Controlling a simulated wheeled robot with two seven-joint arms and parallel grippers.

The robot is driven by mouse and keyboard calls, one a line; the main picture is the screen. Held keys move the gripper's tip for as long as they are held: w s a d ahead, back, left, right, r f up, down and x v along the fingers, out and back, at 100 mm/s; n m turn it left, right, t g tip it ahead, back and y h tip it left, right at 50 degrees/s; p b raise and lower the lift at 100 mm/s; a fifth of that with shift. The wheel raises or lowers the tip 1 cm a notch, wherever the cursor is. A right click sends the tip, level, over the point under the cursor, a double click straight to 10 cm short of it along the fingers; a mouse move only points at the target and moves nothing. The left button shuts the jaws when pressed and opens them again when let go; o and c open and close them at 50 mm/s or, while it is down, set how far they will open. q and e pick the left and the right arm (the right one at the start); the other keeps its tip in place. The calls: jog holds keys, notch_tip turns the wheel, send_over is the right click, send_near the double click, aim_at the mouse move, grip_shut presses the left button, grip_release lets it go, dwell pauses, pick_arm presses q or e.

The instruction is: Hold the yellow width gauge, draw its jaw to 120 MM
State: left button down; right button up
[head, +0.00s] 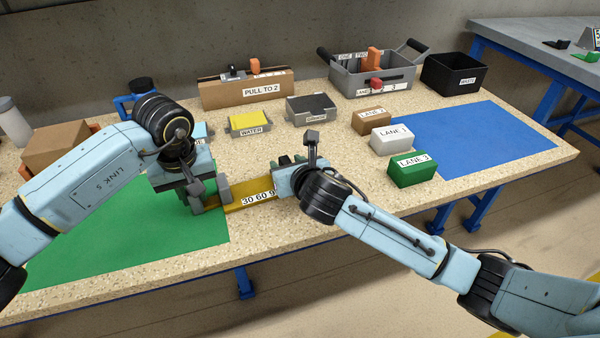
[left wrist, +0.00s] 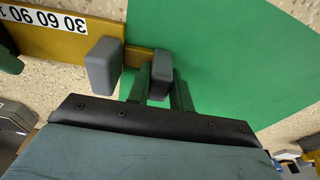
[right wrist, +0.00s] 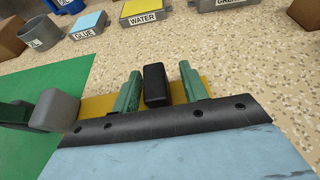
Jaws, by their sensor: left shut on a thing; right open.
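The yellow width gauge (head: 235,208) lies across the table's front part, its scale reading 30 60 9 before my right arm hides the rest. It also shows in the left wrist view (left wrist: 60,38). A grey block (left wrist: 102,62) stands at the scale's end, and a second grey block (left wrist: 160,75) sits beyond it on a thinner yellow strip. My left gripper (left wrist: 160,88) is shut on this second block. My right gripper (right wrist: 160,88) is open, its fingers on either side of a black block (right wrist: 155,85) on the gauge. I cannot tell whether they touch it.
A green mat (head: 130,245) lies under the left side. Behind stand the WATER box (head: 249,124), a grey box (head: 311,108), the PULL TO 2 box (head: 248,90) and a grey crate (head: 372,85). LANE blocks (head: 412,170) and a blue mat (head: 480,138) lie to the right.

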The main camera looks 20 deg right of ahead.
pick_arm(q)
jog(key=shift+a+f, duration=0.15)
jog(key=shift+f, duration=0.15)
pick_arm(e)
jog(key=v, duration=1)
jog(key=shift+s+d+r, duration=0.1)
jog(key=shift+s, duration=0.05)
pick_arm(q)
jog(key=c, duration=1.2)
grip_release()
jog(key=shift+r, duration=0.1)
jog(key=shift+o, duration=0.2)
jog(key=shift+r, duration=0.1)
jog(key=shift+r, duration=0.3)
notch_tip(320, 180, up, 11)
jog(key=s, duration=0.1)
jog(key=shift+s, duration=0.4)
